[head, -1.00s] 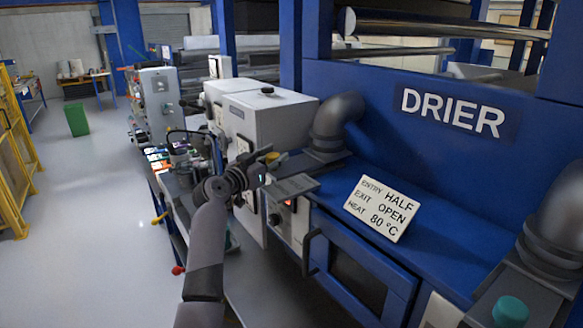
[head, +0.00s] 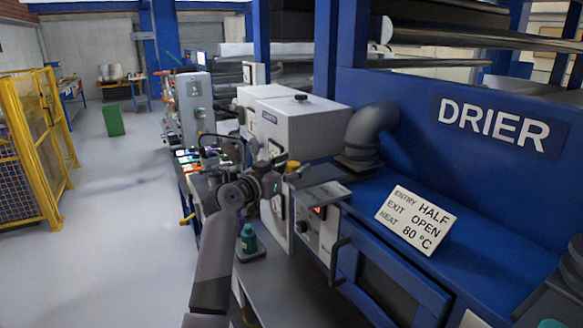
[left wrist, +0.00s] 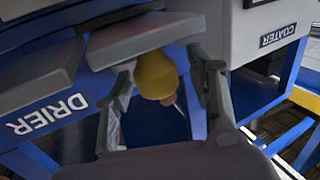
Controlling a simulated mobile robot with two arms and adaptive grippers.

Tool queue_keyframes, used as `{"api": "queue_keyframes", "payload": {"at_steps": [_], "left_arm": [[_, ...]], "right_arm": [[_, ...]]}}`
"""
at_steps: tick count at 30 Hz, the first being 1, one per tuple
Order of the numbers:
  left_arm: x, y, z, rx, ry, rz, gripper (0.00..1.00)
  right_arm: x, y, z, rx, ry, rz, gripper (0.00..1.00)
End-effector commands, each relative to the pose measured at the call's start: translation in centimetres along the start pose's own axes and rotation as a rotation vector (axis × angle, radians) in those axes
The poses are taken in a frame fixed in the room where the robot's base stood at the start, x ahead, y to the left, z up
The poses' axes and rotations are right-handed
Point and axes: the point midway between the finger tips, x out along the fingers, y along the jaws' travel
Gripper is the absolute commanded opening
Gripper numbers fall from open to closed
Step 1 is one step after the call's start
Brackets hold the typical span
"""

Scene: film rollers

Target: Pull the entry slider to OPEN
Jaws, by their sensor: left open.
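A sign (head: 415,219) on the drier reads ENTRY HALF, EXIT OPEN, HEAT 80 °C. My right gripper is not in view.
A grey coater box (head: 305,128) stands behind my left gripper. A teal bottle (head: 248,240) stands below my arm. The floor at left is clear up to a yellow fence (head: 45,150).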

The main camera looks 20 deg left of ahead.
Motion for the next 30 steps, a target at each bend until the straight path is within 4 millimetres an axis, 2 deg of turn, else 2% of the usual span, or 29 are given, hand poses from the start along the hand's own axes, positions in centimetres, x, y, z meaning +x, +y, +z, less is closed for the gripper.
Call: {"api": "queue_keyframes", "payload": {"at_steps": [5,8,11,21,25,30], "left_arm": [[-0.1,0.0,0.0,0.000,0.001,0.000,0.51],[-0.7,-0.1,0.0,0.000,0.000,-0.001,0.51],[-2.2,-0.1,0.1,0.003,0.000,-0.002,0.51],[-9.3,0.0,0.1,0.004,-0.002,-0.001,0.51],[-11.0,0.0,0.1,0.002,-0.002,-0.001,0.51],[-11.9,0.0,0.0,0.000,-0.001,0.000,0.51]], "right_arm": [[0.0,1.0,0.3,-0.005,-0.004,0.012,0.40],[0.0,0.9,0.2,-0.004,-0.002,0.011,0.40],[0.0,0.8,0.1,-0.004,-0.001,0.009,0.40],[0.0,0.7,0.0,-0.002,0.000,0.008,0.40],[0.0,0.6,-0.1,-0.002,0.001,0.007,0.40],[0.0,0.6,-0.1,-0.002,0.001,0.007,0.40]]}}
